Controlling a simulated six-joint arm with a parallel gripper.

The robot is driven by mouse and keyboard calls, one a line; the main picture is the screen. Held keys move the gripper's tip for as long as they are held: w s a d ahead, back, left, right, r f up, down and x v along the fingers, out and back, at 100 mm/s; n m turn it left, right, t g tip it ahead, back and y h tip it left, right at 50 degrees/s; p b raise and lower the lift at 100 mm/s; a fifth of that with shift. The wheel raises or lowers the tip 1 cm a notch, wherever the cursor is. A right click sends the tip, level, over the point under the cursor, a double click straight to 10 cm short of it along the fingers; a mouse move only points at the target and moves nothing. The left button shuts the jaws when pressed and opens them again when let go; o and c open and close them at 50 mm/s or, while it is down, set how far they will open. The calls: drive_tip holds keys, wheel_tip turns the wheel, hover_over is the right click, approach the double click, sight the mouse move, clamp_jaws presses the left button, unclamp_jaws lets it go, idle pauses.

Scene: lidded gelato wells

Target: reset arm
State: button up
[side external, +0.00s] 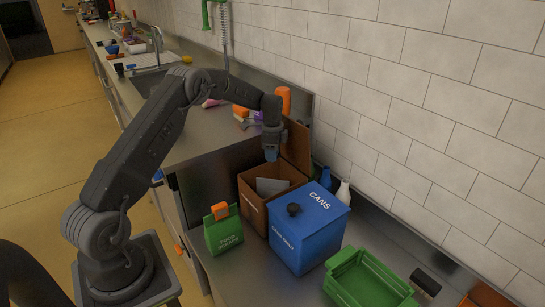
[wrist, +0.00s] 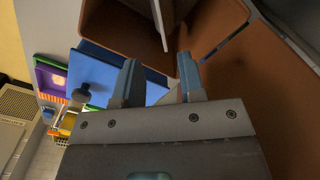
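My gripper (side external: 272,155) points down above the brown box (side external: 252,202), near its raised brown flap (side external: 297,146). In the wrist view my gripper (wrist: 160,80) has its two fingers apart, with nothing visibly held between them. A pale shape shows behind the fingers; I cannot tell what it is. The brown box's walls also fill the upper and right part of the wrist view (wrist: 225,75). A grey-white flat piece (side external: 272,187) lies inside the box. No lidded gelato wells show clearly.
A blue bin marked CANS (side external: 312,235) with a black knob (side external: 293,209) stands right of the box. A green bag (side external: 223,236) with an orange clip is in front. A green crate (side external: 365,283), a blue bottle (side external: 325,178) and a white bottle (side external: 343,192) are nearby. A tiled wall rises behind.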

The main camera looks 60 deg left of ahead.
idle(0.3)
drive_tip(key=s+d+r+n+t, duration=0.1)
drive_tip(key=s+d+r+n, duration=0.1)
drive_tip(key=s+d+r, duration=0.5)
drive_tip(key=s+d+r+n+t, duration=0.25)
drive_tip(key=d+r, duration=0.65)
drive_tip(key=r, duration=0.5)
drive_tip(key=s+d+r+n+t, duration=0.1)
drive_tip(key=s+d, duration=0.4)
drive_tip(key=s, duration=0.6)
drive_tip(key=s+d+n+t, duration=0.1)
drive_tip(key=s+d+n, duration=0.2)
drive_tip(key=s, duration=0.8)
drive_tip(key=shift+s+d+r+n, duration=0.35)
drive_tip(key=shift+d, duration=0.85)
